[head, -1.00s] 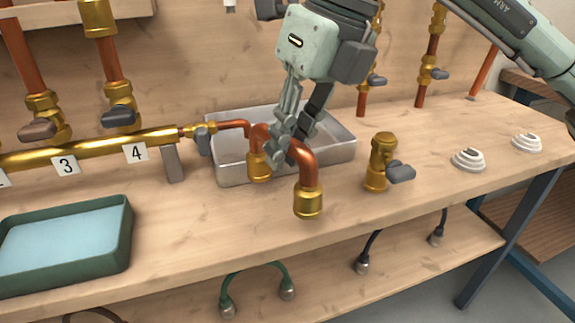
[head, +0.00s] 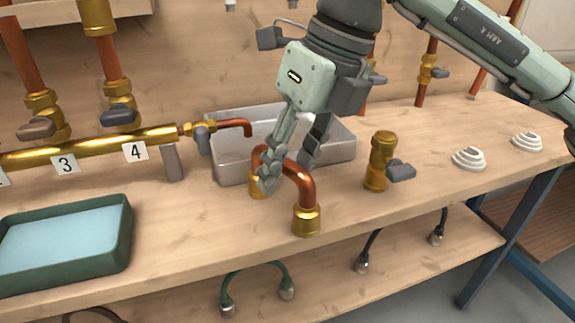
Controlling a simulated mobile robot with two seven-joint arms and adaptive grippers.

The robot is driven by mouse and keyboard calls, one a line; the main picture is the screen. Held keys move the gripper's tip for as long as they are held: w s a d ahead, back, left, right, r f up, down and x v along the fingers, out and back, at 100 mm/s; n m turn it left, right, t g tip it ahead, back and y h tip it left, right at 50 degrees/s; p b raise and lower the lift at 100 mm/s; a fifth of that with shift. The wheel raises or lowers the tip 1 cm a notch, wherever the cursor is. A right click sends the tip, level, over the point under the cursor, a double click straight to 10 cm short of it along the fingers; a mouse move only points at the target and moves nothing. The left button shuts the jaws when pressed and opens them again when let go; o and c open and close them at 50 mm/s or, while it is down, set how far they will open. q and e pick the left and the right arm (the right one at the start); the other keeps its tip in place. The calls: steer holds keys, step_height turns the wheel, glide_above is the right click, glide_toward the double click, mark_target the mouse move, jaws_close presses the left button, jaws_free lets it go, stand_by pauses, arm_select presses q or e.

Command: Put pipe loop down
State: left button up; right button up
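The copper pipe loop (head: 303,183) is an upside-down U with brass ends pointing down. It is upright at the front part of the bench, in front of the metal tray. Its near brass end is close to the bench's front edge; I cannot tell for sure that both ends touch the wood. My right gripper (head: 290,174) is over the loop from above, fingers spread on either side of its top bend, so it looks open. The front finger hides part of the bend. My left gripper is not in view.
A grey metal tray (head: 230,174) stands behind the loop. A brass valve (head: 379,163) stands to the right, with white ringed pieces (head: 468,159) beyond. A brass manifold (head: 90,149) and a green-rimmed tray (head: 126,235) are at left. The bench between loop and green-rimmed tray is clear.

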steer(key=v, duration=1.2)
steer(key=shift+r+p, duration=0.15)
steer(key=shift+p, duration=0.15)
steer(key=shift+a, duration=0.1)
stand_by(0.9)
